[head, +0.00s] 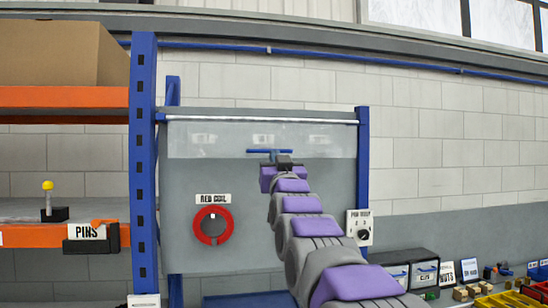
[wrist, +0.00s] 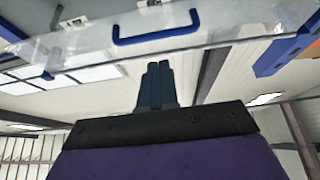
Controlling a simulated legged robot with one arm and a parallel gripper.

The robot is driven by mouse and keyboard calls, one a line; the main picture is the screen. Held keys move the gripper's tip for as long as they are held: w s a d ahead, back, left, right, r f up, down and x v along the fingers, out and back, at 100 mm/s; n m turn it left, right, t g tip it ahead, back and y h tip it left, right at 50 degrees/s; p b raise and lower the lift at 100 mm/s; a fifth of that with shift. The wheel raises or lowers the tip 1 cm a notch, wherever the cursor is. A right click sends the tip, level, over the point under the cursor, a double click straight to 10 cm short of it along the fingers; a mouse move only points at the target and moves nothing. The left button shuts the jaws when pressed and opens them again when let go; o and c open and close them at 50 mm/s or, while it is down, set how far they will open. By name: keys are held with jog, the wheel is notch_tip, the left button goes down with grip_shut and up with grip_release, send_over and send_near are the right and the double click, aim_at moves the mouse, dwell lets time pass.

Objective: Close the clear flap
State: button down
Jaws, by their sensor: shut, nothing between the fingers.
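The clear flap (head: 215,140) shows as a see-through band under a metal rod across the top of the grey bay. How far it stands out from the bay is hard to tell. Its blue handle (head: 256,151) is at its lower edge, near the middle. My gripper (head: 283,157) is at the handle in the head view and overlaps it in part. In the wrist view the flap (wrist: 85,45) and its handle (wrist: 156,39) cross the top. My shut, empty fingers (wrist: 157,65) point towards the handle, with a visible gap between them.
Blue posts (head: 363,170) flank the bay. A red coil (head: 212,225) hangs on the back panel. A knob box (head: 359,228) is on the right post. An orange shelf rack (head: 65,97) stands at left, and a bench with bins (head: 496,300) is at lower right.

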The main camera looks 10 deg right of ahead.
jog(key=p+v, duration=0.1)
jog(key=v, duration=0.7)
jog(key=s+f+g, duration=0.4)
jog(key=f, duration=0.6)
jog(key=s+f+g, duration=0.3)
jog(key=f+g, duration=0.1)
jog(key=f, duration=0.7)
jog(key=s+f+g, duration=0.4)
jog(key=f+g, duration=0.1)
jog(key=f, duration=0.5)
jog(key=s+f+g, duration=0.4)
jog(key=s+f, duration=0.1)
jog(key=s, duration=0.6)
jog(key=s+f+g, duration=0.4)
jog(key=s+f, duration=0.2)
jog(key=s, duration=0.5)
jog(key=s+f+g, duration=0.4)
jog(key=s+f, duration=0.2)
jog(key=s, duration=0.5)
jog(key=shift+f, duration=0.25)
